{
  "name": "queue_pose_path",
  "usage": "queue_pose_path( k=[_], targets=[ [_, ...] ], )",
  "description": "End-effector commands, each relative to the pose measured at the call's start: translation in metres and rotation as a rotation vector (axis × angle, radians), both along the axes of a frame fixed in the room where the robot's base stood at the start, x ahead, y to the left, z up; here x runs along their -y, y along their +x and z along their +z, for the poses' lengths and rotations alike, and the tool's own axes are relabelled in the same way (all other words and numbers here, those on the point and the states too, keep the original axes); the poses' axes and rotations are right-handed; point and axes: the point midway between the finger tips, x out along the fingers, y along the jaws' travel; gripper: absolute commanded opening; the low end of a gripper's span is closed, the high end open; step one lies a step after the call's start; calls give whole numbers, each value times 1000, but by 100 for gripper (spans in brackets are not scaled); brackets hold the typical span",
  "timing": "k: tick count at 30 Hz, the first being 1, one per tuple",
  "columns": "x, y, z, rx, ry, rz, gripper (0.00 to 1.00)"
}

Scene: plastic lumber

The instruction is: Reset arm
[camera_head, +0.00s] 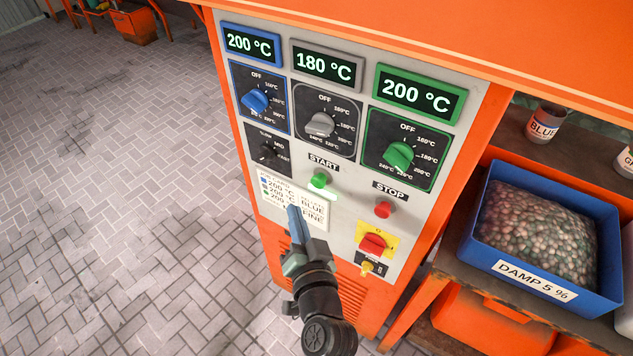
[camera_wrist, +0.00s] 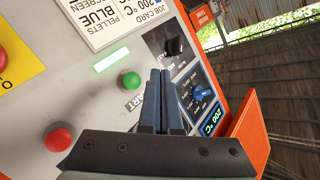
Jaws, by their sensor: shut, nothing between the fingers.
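My gripper (camera_head: 294,222) is shut and empty in front of the orange machine's control panel (camera_head: 350,205), over the job card (camera_head: 300,203). In the wrist view its two dark blue fingers (camera_wrist: 162,75) lie together, between the green START button (camera_wrist: 131,81) and the blue knob (camera_wrist: 202,94). I cannot tell whether the fingertips touch the panel. The START button also shows in the head view (camera_head: 319,180), with a lit green bar beside it. The panel's displays read 200 °C on the blue, 180 °C on the grey and 200 °C on the green.
The red STOP button (camera_head: 384,209) and a red switch on yellow (camera_head: 373,244) sit to the right on the panel. A blue bin of pellets labelled DAMP 5 % (camera_head: 525,277) stands on the shelf at right. The paved floor (camera_head: 130,200) at left is clear.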

Motion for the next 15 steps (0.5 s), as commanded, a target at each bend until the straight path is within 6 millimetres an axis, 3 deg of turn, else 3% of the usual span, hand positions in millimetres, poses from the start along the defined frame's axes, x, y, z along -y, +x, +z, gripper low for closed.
queue_pose_path(
  k=[11,15],
  targets=[
    [0,0,0,0,0,0,0],
    [-3,8,25,41,-23,9,0]
  ],
)
